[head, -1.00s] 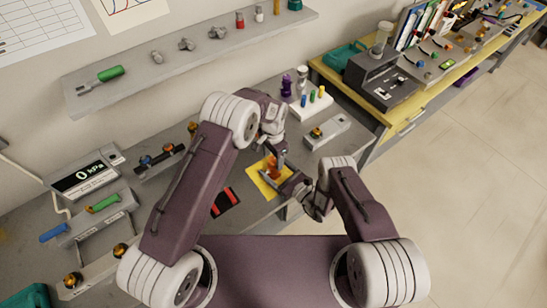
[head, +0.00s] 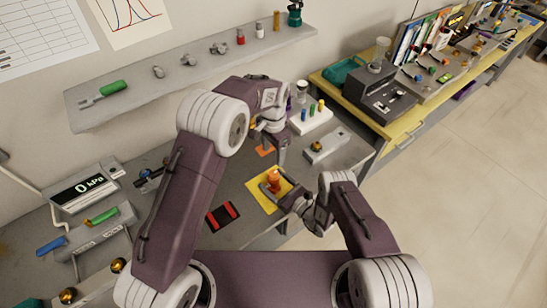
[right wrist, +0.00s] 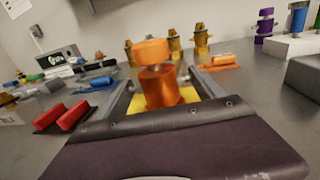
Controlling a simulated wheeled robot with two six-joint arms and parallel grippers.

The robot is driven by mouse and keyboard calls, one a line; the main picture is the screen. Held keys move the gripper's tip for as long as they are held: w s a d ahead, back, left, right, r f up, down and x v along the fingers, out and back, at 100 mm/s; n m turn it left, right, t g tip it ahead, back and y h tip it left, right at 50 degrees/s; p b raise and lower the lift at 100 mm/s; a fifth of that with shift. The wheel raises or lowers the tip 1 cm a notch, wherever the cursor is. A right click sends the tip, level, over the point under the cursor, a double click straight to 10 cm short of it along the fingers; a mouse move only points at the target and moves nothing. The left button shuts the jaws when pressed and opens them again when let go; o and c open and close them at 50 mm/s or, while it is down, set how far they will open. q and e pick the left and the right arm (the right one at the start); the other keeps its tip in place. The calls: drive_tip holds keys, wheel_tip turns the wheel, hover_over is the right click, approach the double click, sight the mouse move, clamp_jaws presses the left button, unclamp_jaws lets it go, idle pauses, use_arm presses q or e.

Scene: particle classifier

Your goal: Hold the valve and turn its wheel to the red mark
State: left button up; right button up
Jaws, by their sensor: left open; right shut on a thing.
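The orange valve (head: 274,181) stands upright on a yellow mat (head: 259,199). In the right wrist view its body (right wrist: 160,90) is between the two fingers, with the orange wheel (right wrist: 152,50) on top. My right gripper (head: 274,188) is shut on the valve body, low down near the mat. My left gripper (head: 282,155) is open and empty, above and behind the valve and apart from it. I cannot make out a red mark on the valve.
A black mat with red bars (head: 223,215) lies left of the yellow mat. A grey block with a brass knob (head: 326,145) and a white rack of coloured pegs (head: 310,117) stand behind to the right. A pressure display (head: 83,188) reads 0 kPa at left.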

drive_tip(key=o, duration=2.1)
drive_tip(key=shift+c, duration=0.2)
drive_tip(key=v, duration=1.1)
drive_tip(key=shift+s+d, duration=0.1)
drive_tip(key=shift+d, duration=0.05)
drive_tip(key=shift+s+d, duration=0.15)
drive_tip(key=shift+s, duration=0.15)
